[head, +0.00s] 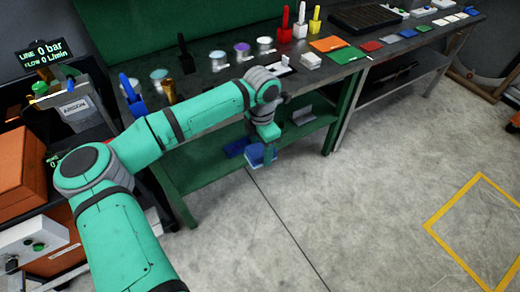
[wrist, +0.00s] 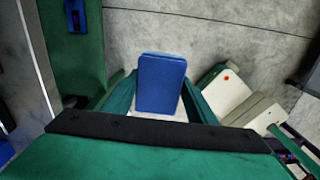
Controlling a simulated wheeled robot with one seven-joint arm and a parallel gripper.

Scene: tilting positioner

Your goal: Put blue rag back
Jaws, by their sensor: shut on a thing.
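My gripper (head: 265,135) is in front of the green workbench, below its top and near the lower shelf. It is shut on the blue rag (head: 261,156), which looks like a folded pad below the fingers.
The workbench top (head: 205,85) carries several tins, coloured bottles and an orange sheet (head: 326,44). The lower shelf (head: 200,165) holds a dark blue item (head: 236,147) and a grey bracket (head: 303,115). Several small coloured squares lie farther right. The floor (head: 340,210) is clear.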

